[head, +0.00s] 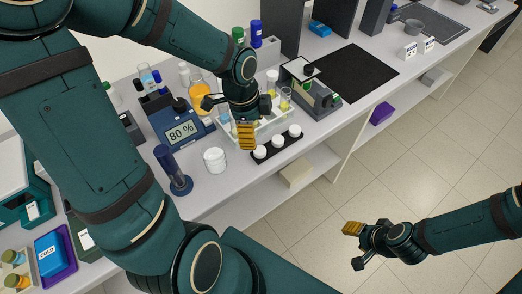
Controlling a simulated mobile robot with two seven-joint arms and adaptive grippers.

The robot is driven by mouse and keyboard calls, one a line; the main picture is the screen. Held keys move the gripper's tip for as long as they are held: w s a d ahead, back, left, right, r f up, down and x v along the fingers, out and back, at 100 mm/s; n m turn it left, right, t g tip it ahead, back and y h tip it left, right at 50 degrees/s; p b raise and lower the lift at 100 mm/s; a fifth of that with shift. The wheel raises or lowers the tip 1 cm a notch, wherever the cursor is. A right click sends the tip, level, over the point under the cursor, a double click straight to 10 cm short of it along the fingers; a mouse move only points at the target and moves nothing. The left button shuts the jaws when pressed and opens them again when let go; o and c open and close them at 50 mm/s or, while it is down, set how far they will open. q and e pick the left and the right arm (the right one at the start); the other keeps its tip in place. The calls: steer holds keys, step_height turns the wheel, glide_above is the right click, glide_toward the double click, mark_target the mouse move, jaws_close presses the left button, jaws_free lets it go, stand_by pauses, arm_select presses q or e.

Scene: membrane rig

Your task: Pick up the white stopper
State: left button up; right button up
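Three white stopper-like pieces stand in a row on a black strip near the bench's front edge: a left one (260,152), a middle one (278,141) and a right one (295,131). I cannot tell which is the stopper meant. My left gripper (226,119) is open and seems empty. It hangs over the white rack, to the left of and behind the strip, and partly hides the rack. My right gripper (354,247) is open and empty, out over the floor in front of the bench, well away from the stoppers.
A white rack (262,133) with tubes stands behind the strip. A white cup (214,160), a blue stand (174,172) and a blue "80 %" device (181,131) are to the left. A dark instrument (315,97) and a black mat (352,73) are to the right.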

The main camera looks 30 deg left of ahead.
arm_select(q)
glide_above(260, 150)
steer(key=a, duration=0.1)
steer(key=f, duration=0.4)
steer(key=shift+s+f+b, duration=0.1)
steer(key=shift+s+b, duration=0.2)
steer(key=shift+b, duration=0.1)
steer(key=shift+f, duration=0.35)
steer(key=f, duration=0.1)
steer(key=f+b, duration=0.1)
steer(key=f, duration=0.1)
steer(key=d+f, duration=0.1)
steer(key=shift+w+f+b, duration=0.3)
steer(key=shift+b, duration=0.1)
steer(key=c, duration=0.9)
